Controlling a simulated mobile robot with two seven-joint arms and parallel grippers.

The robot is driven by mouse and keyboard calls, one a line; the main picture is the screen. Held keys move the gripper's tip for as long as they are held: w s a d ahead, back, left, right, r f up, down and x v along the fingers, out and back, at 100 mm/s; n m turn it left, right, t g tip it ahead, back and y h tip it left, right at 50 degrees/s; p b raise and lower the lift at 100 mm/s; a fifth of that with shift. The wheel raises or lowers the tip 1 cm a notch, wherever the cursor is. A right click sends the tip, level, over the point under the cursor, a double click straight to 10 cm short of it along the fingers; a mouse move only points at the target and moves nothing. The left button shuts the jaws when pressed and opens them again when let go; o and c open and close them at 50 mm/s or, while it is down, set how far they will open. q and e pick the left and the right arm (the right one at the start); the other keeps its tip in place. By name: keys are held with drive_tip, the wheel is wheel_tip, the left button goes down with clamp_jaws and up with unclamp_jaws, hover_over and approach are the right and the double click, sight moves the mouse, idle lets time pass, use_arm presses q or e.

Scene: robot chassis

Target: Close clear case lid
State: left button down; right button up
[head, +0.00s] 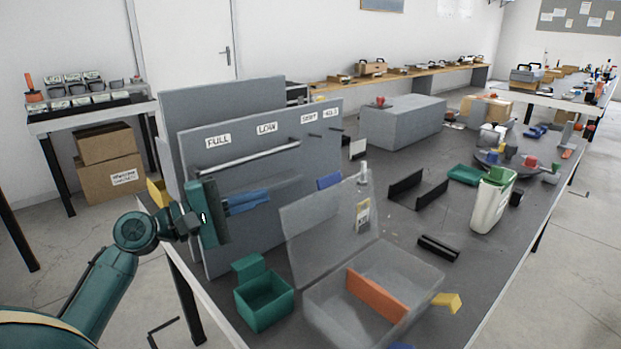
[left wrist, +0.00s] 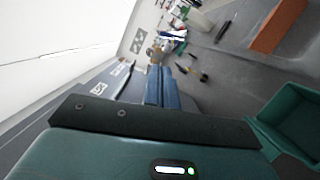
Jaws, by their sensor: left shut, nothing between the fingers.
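The clear case (head: 425,283) sits on the grey table with its see-through lid (head: 310,222) open, standing up and tilted back on the left side of the case. An orange divider (head: 377,294) stands inside the case; an orange piece (left wrist: 278,26) also shows at the upper right of the left wrist view. My left gripper (head: 268,195) reaches in from the left, in front of the grey panel, and is left of the lid and apart from it. Its blue fingers (left wrist: 161,80) are shut and empty. My right gripper is not in view.
A green open bin (head: 264,301) stands left of the case, close to the lid. The grey upright panel (head: 215,160) with a metal bar is behind my left gripper. A yellow block (head: 447,301), black bracket (head: 438,247) and white container (head: 490,207) lie around the case.

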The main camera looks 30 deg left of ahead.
use_arm(q)
drive_tip(key=p+x, duration=0.1)
drive_tip(key=x, duration=1)
drive_tip(key=shift+w+p, duration=0.3)
drive_tip(key=shift+p, duration=0.05)
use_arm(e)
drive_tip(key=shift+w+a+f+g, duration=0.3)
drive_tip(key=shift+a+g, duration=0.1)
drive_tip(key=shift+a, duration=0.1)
use_arm(q)
drive_tip(key=shift+d, duration=0.1)
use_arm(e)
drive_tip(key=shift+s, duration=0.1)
